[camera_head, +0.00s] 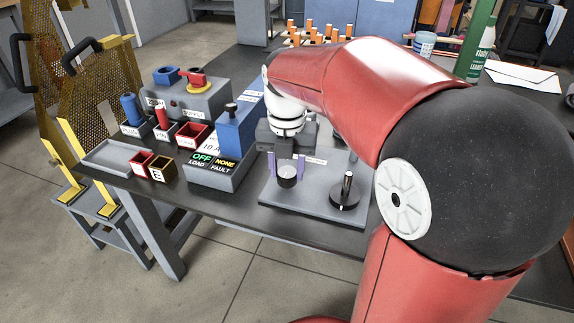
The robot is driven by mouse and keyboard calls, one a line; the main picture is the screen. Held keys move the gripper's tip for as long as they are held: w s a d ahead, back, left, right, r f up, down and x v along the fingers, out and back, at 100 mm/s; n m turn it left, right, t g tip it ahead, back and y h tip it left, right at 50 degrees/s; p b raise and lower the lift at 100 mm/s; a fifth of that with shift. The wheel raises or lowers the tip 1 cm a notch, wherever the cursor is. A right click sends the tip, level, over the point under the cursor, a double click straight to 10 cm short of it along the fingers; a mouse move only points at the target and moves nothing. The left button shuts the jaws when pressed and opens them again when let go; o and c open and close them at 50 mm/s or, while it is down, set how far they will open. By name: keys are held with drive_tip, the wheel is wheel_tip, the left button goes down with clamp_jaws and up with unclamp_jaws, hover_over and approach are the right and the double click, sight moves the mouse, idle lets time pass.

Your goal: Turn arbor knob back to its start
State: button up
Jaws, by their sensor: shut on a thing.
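My gripper (286,167) points down over a grey plate (318,208) on the dark bench. Its two purple fingers stand on either side of a short dark round knob (287,181) with a paler top, and they are shut on it. This looks like the arbor knob, though its label is too small to read. The knob's turn angle cannot be made out. Part of the plate behind the knob is hidden by my gripper and arm.
Right of the knob, an upright post (347,187) stands on a black disc. Yellow mesh guards (90,110) stand farther left.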

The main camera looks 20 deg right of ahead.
sight(287, 172)
idle(0.4)
drive_tip(key=o, duration=1)
wheel_tip(287, 172, up, 8)
drive_tip(key=shift+f, duration=0.1)
drive_tip(key=s+f+m+t, duration=0.2)
drive_tip(key=s+m, duration=0.3)
drive_tip(key=m, duration=0.5)
drive_tip(key=s+f+m+t, duration=0.1)
drive_tip(key=s+m, duration=0.4)
drive_tip(key=m, duration=0.5)
drive_tip(key=s+f+m+t, duration=0.2)
drive_tip(key=s+f+m, duration=0.2)
drive_tip(key=m, duration=0.7)
drive_tip(key=shift+s+t, duration=0.3)
drive_tip(key=shift+s, duration=0.4)
